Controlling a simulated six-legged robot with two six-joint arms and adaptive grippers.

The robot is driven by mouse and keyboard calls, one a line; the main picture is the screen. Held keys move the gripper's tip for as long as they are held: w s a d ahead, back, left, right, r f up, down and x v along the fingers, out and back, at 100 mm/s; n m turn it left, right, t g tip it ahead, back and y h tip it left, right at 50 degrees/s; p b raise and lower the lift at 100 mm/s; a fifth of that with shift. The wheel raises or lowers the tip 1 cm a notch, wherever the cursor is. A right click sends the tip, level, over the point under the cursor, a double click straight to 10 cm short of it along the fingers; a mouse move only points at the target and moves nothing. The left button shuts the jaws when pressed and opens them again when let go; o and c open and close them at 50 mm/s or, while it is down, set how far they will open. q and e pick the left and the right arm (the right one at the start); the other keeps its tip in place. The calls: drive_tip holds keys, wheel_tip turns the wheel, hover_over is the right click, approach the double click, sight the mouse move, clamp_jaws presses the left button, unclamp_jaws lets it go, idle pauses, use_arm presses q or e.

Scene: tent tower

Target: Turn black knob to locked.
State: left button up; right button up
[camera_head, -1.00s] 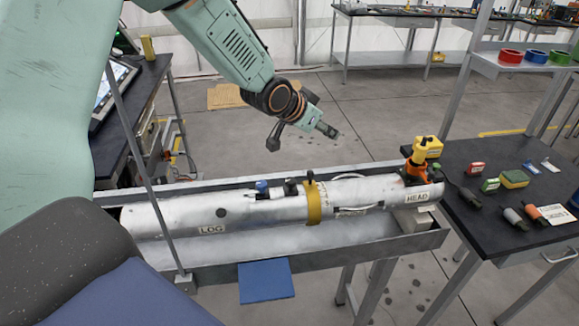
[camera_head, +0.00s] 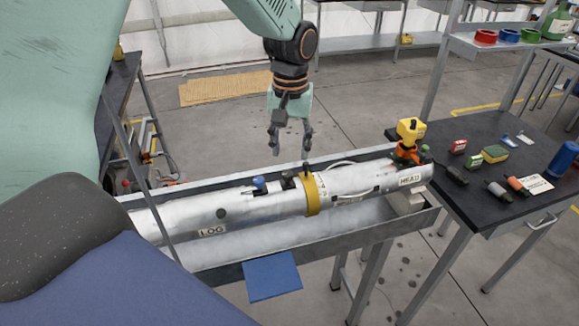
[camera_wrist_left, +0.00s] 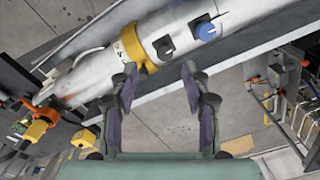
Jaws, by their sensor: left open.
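The black knob (camera_head: 288,183) sits on top of the white cylinder (camera_head: 250,205), between a blue knob (camera_head: 259,184) and a yellow ring (camera_head: 312,194). In the left wrist view the black knob (camera_wrist_left: 164,46) lies between the yellow ring (camera_wrist_left: 129,47) and the blue knob (camera_wrist_left: 207,32). My left gripper (camera_head: 291,152) points down above and behind the cylinder, open and empty, apart from the knob. In the left wrist view its two fingers (camera_wrist_left: 163,80) stand apart, with the black knob beyond and between them. My right gripper is not in view.
The cylinder lies in a metal trough (camera_head: 390,222). A black table (camera_head: 480,205) at right holds a yellow-and-orange device (camera_head: 410,135), small blocks and tools. A blue panel (camera_head: 272,277) sticks out from the trough's front edge.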

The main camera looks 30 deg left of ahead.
sight(288, 173)
use_arm(q)
drive_tip(key=f, duration=0.2)
drive_tip(key=a+f, duration=0.1)
drive_tip(key=f, duration=0.3)
drive_tip(key=shift+w+a, duration=0.15)
drive_tip(key=shift+a, duration=0.2)
drive_tip(key=shift+d+f, duration=0.2)
drive_tip(key=shift+f, duration=0.15)
drive_tip(key=shift+d+f, duration=0.15)
drive_tip(key=shift+d, duration=0.35)
drive_tip(key=shift+a+f, duration=0.25)
drive_tip(key=shift+a, duration=0.35)
drive_tip(key=shift+c, duration=1.8)
drive_tip(key=shift+d+r, duration=0.2)
drive_tip(key=shift+d, duration=0.15)
drive_tip(key=c, duration=0.3)
drive_tip(key=shift+a, duration=0.1)
clamp_jaws()
